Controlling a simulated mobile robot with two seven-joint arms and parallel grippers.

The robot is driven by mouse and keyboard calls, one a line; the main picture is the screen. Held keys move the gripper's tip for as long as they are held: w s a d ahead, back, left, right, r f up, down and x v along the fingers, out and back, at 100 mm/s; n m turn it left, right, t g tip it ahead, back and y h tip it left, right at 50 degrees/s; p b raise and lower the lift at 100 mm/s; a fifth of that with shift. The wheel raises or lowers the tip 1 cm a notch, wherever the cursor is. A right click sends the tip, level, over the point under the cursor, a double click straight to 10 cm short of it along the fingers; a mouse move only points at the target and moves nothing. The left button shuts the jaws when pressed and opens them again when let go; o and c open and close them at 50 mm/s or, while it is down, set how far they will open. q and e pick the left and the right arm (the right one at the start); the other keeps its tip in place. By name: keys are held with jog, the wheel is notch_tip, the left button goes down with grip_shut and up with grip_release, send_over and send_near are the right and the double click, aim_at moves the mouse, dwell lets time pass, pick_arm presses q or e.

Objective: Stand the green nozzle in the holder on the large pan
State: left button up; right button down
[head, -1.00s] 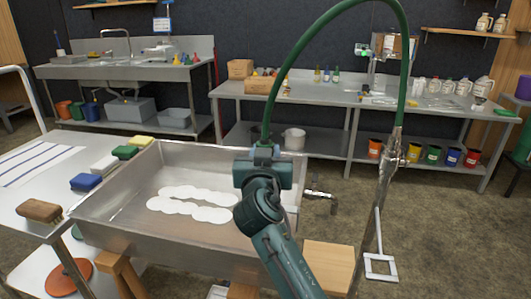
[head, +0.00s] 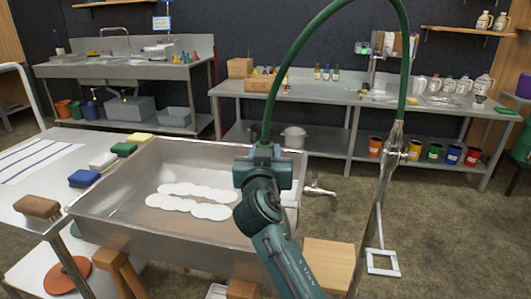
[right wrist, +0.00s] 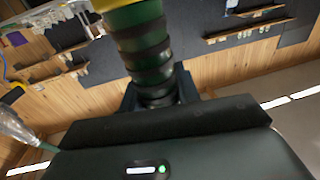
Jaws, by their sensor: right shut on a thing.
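The large pan (head: 150,236) is a shallow steel tray at left centre of the head view, with pale scalloped marks on its floor. My right gripper (head: 264,156) is over the pan's right side, at the lower end of a green hose (head: 281,84). In the right wrist view, the green nozzle (right wrist: 150,68), with dark bands and a yellow part at the top edge, stands up from my right gripper (right wrist: 155,100), which is shut on it. In the head view the gripper hides most of the nozzle. I cannot make out the holder; my arm covers part of the pan. My left gripper is not in view.
The hose arcs over to a metal post (head: 391,150) on the right. A valve (head: 318,190) sticks out from the pan's right side. A white table (head: 30,190) with brushes and coloured sponges stands left. A wooden stool (head: 329,255) is in front right. Open floor lies further right.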

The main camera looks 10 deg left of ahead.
jog(key=shift+s+a+f+b, duration=0.15)
jog(key=shift+f+b, duration=0.15)
jog(key=shift+f, duration=0.05)
dwell(0.3)
jog(key=shift+f+b, duration=0.3)
jog(key=shift+f, duration=0.05)
jog(key=shift+f, duration=0.2)
dwell(0.3)
jog(key=c, duration=0.9)
grip_release()
jog(key=shift+c, duration=0.2)
